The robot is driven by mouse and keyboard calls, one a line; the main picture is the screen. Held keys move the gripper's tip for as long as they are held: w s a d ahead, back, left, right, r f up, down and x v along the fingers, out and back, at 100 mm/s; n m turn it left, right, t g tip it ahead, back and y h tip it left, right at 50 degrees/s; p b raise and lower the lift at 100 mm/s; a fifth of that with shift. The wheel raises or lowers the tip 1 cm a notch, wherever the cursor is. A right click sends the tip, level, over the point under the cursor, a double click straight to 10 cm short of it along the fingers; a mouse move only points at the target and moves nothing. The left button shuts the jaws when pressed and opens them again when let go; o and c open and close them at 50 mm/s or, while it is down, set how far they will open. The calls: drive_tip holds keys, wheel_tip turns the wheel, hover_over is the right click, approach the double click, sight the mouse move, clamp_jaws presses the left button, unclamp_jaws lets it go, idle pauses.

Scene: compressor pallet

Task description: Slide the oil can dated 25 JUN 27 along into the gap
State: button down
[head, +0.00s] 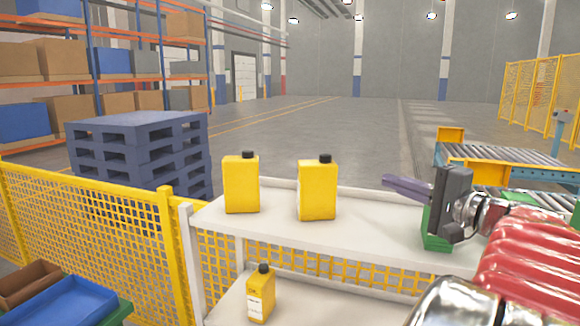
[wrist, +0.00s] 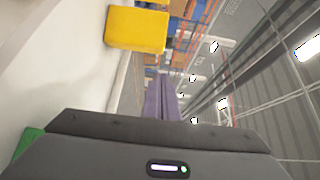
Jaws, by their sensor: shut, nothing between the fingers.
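Two yellow oil cans with black caps stand upright on the upper white shelf (head: 275,225), a left one (head: 241,186) and a right one (head: 317,192), with a gap between them. A third yellow can (head: 260,298) with a pale label stands on the lower shelf. No date is readable on any can. My gripper (head: 386,182) is shut and empty, its purple fingers pointing left above the shelf, to the right of the right can and apart from it. The wrist view shows the fingers (wrist: 160,97) and one yellow can (wrist: 137,29), apart from them.
A green box (head: 436,242) sits on the shelf under my gripper. Yellow mesh fence (head: 85,215) and dark stacked pallets (head: 140,150) are at left. Blue and brown bins (head: 60,303) are at lower left. A roller conveyor (head: 515,154) is at right. The shelf between right can and green box is bare.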

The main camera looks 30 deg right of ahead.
drive_tip(key=w, duration=1.4)
drive_tip(key=shift+w, duration=0.15)
drive_tip(key=shift+a, duration=0.15)
